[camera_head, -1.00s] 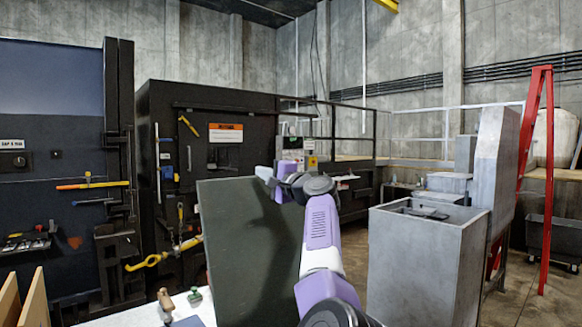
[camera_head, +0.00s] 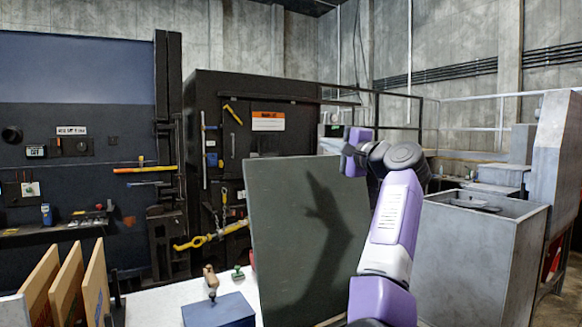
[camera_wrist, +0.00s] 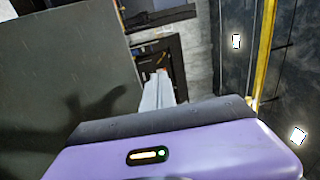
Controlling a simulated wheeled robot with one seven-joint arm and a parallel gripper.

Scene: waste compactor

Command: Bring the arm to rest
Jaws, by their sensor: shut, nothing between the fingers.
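My arm, purple, white and dark grey, rises in the right half of the head view and bends over at a dark joint. Its far end is beside the upper right edge of a dark grey-green upright panel (camera_head: 290,215). In the wrist view my gripper (camera_wrist: 162,76) shows as pale, narrow fingers close together, shut and empty. The fingers are too small to make out in the head view. The panel (camera_wrist: 70,60) also fills the left of the wrist view, with my arm's shadow on it.
A grey metal bin (camera_head: 475,260) stands right of my arm. A white table (camera_head: 160,305) at the lower left holds a blue box (camera_head: 218,311) and upright boards (camera_head: 68,290). A black machine (camera_head: 275,90) with yellow-handled tools stands behind the panel. Railings (camera_head: 465,98) run along the back.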

